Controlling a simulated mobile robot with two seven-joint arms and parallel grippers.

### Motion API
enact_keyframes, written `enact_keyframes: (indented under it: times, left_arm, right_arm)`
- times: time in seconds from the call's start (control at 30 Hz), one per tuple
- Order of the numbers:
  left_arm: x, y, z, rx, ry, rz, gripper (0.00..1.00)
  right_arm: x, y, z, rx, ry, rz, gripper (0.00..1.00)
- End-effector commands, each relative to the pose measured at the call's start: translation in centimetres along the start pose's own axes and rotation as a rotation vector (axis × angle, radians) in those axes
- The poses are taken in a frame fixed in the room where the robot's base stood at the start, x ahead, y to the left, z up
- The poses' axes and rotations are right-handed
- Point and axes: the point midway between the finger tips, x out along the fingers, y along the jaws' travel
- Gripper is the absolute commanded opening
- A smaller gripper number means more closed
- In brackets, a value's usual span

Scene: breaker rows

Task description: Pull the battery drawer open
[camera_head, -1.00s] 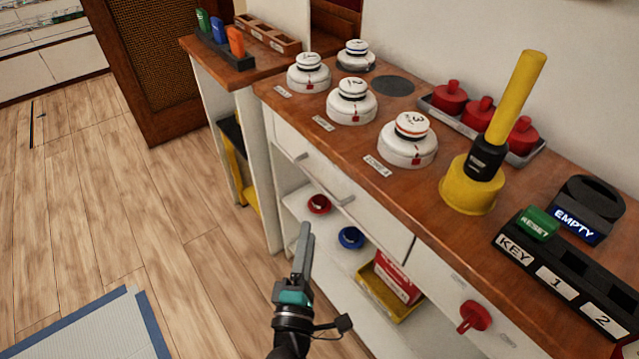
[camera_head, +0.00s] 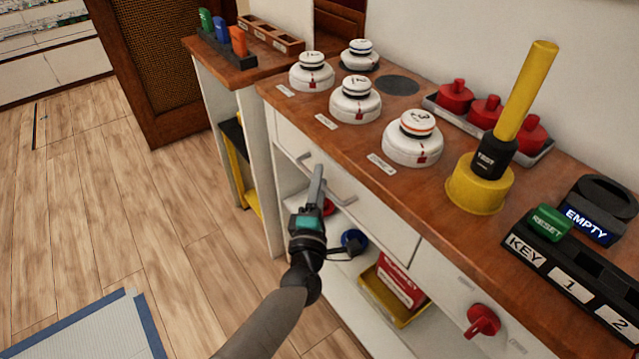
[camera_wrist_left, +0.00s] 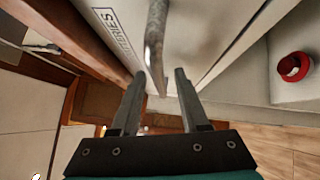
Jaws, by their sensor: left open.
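The battery drawer (camera_head: 384,222) is a white front under the wooden counter top and looks shut. Its grey bar handle (camera_head: 342,197) is partly hidden behind my left gripper (camera_head: 318,172). In the left wrist view the handle (camera_wrist_left: 155,45) lies lengthwise in line with the gap between my open left fingertips (camera_wrist_left: 159,76). I cannot tell whether the fingers touch it. Part of a printed label (camera_wrist_left: 114,34) shows on the drawer front there. My right gripper is not in view.
White detectors (camera_head: 412,140) and a yellow tester (camera_head: 481,180) stand on the counter. Below the drawer, an open shelf holds a blue ring (camera_head: 354,241) and a yellow tray (camera_head: 392,309) with a red box. A red knob (camera_head: 483,321) sticks out at right.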

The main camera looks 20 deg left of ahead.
Motion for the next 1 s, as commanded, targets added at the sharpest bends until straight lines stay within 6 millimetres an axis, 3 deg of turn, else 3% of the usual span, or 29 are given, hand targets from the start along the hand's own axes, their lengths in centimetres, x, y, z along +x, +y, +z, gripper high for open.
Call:
enact_keyframes:
  times: [0.13,0.5,1.0]
  left_arm:
    - [-0.01,0.01,0.01,0.0,0.0,0.0,0.42]
    - [-0.03,0.01,0.02,0.0,0.0,0.0,0.01]
    - [-0.04,0.01,0.02,0.001,0.0,0.001,0.0]
  right_arm:
    - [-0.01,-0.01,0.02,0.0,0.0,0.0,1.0]
    - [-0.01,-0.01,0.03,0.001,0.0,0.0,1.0]
    - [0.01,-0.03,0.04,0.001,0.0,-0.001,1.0]
